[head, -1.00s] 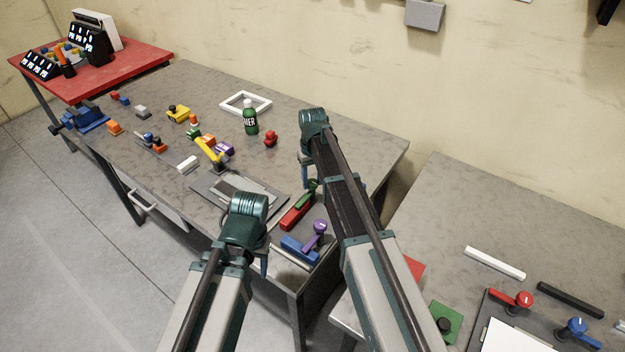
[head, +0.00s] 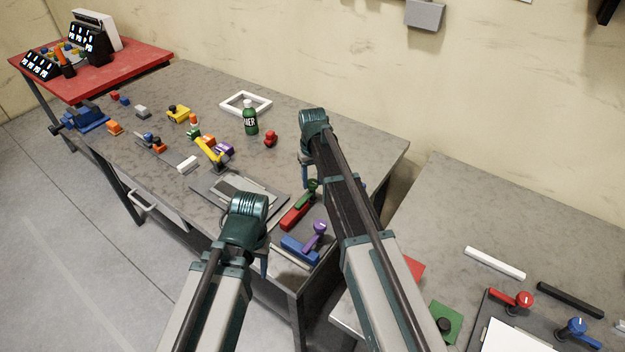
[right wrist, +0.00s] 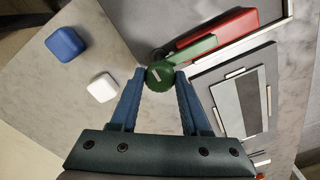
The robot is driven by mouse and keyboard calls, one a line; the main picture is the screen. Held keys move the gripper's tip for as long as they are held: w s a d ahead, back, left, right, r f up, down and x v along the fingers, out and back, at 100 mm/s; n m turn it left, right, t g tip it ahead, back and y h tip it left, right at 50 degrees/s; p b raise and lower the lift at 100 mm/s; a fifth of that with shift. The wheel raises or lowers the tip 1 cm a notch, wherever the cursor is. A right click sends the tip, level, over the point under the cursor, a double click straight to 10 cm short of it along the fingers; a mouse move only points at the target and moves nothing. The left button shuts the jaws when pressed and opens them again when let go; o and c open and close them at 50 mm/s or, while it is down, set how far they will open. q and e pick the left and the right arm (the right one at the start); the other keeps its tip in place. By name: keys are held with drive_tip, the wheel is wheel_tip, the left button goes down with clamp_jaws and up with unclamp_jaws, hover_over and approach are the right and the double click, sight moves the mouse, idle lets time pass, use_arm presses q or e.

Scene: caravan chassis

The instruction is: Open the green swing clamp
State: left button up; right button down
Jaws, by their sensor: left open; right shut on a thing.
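The green swing clamp has a red base (head: 294,214), a green arm (head: 309,197) and a green knob. It lies near the right end of the long grey table, partly behind my right arm. In the right wrist view, my right gripper (right wrist: 160,77) is shut on the round green knob (right wrist: 159,75), one blue finger on each side. The green arm (right wrist: 196,47) runs from the knob alongside the red base (right wrist: 232,29), at a slight angle to it. My left gripper (head: 258,262) is open and empty at the table's front edge; its fingertips are partly hidden.
A blue clamp base (head: 299,249) with a purple knob (head: 319,228) sits just in front of the green clamp. A dark plate (head: 213,191) lies to the left. A green bottle (head: 250,118) stands farther back. A second grey table (head: 440,215) is at the right.

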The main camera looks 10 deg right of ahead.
drive_tip(key=shift+m, duration=0.3)
drive_tip(key=m, duration=0.3)
drive_tip(key=shift+m, duration=0.4)
drive_tip(key=m, duration=0.4)
drive_tip(key=shift+m, duration=0.3)
drive_tip(key=m, duration=0.4)
drive_tip(key=shift+a, duration=0.1)
drive_tip(key=shift+w+m, duration=0.1)
drive_tip(key=shift+m, duration=2.3)
drive_tip(key=shift+c, duration=1.9)
unclamp_jaws()
